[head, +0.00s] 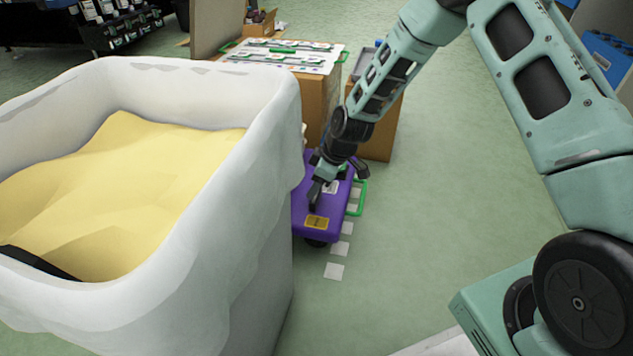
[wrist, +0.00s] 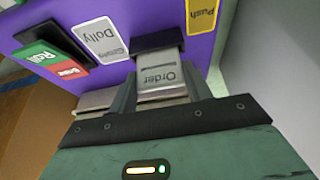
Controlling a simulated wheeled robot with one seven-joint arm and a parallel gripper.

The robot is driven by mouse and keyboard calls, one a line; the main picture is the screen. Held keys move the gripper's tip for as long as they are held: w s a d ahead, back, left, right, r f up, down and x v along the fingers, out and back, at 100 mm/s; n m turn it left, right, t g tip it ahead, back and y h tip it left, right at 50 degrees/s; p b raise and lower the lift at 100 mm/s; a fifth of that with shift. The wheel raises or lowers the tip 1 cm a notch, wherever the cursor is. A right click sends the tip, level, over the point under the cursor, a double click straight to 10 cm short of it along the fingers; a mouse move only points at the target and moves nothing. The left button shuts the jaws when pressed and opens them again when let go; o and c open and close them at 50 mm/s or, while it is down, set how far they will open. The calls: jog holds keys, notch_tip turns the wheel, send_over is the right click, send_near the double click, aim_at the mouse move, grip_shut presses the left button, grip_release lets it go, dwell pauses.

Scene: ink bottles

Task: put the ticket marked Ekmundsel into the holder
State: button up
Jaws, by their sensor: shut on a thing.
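My gripper (head: 316,190) is over a purple dolly (head: 325,232) beside the big white bin. In the wrist view my gripper (wrist: 160,88) is shut on a grey card-like piece (wrist: 160,78), which reads "Order" upside down. Its far end meets a dark block (wrist: 158,40) at the purple surface; I cannot tell whether it sits inside or only touches. No name Ekmundsel is legible, and I cannot tell whether this piece is the ticket or part of the holder. A pale flat piece (wrist: 97,100) lies left of the fingers, partly hidden.
The purple surface bears a white "Dolly" label (wrist: 100,39), a yellow "Push" label (wrist: 202,14) and green and red labels (wrist: 50,57) by a dark strip. A white bin (head: 230,190) of yellow material stands close left. Cardboard boxes (head: 318,100) stand behind.

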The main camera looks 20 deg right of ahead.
jog(key=o, duration=1)
jog(key=p+v, duration=0.9)
jog(key=v, duration=0.8)
jog(key=shift+r+p, duration=0.25)
jog(key=shift+p, duration=0.15)
jog(key=s+a+r+g+p, duration=0.1)
jog(key=s+a+r+p, duration=0.2)
jog(key=s+a+r, duration=0.5)
jog(key=s+a+r+m+g+h+p, duration=0.1)
jog(key=s+a+r+m+h+p, duration=0.15)
jog(key=s+r, duration=0.8)
jog(key=s+a+r+m+g+h+p, duration=0.1)
jog(key=s+r+p, duration=0.2)
jog(key=s+r, duration=0.75)
jog(key=r+p, duration=1.1)
jog(key=p, duration=0.1)
jog(key=s+r+p, duration=0.1)
jog(key=r+p, duration=1.1)
jog(key=p, duration=0.1)
jog(key=s+r+p, duration=0.1)
jog(key=r+p, duration=1.1)
jog(key=p, duration=0.1)
jog(key=shift+a+r, duration=0.2)
jog(key=shift+a, duration=0.05)
